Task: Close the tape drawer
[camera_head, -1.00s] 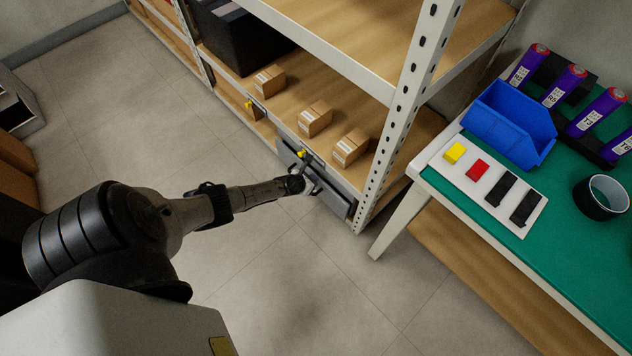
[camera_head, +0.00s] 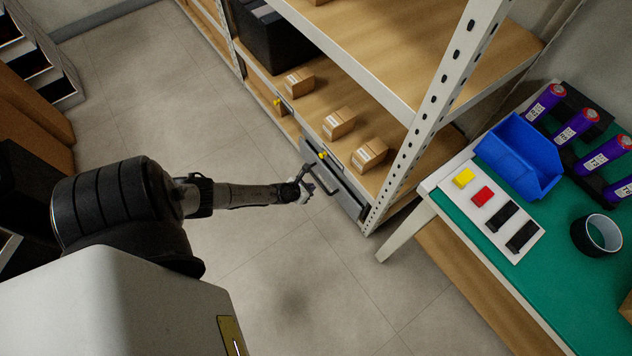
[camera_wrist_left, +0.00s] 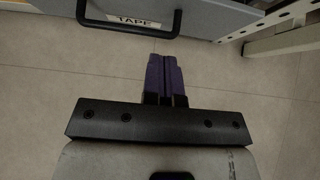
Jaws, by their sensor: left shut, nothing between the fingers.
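The tape drawer (camera_head: 346,191) has a grey front under the lowest visible shelf board. Its front looks close to in line with the shelf edge; I cannot tell whether a small gap is left. Its black bar handle (camera_head: 322,182) also shows in the left wrist view (camera_wrist_left: 128,31), with a "TAPE" label (camera_wrist_left: 131,20) behind it. My left gripper (camera_head: 309,181) is just in front of the drawer. In the wrist view its purple fingers (camera_wrist_left: 164,76) are together, empty and apart from the handle. My right gripper is not in view.
The shelf's perforated post (camera_head: 430,120) stands right of the drawer. Small cardboard boxes (camera_head: 339,124) sit on the shelf above. A green-topped workbench (camera_head: 545,270) with a blue bin (camera_head: 520,155) is at right. The floor (camera_head: 300,270) in front is clear.

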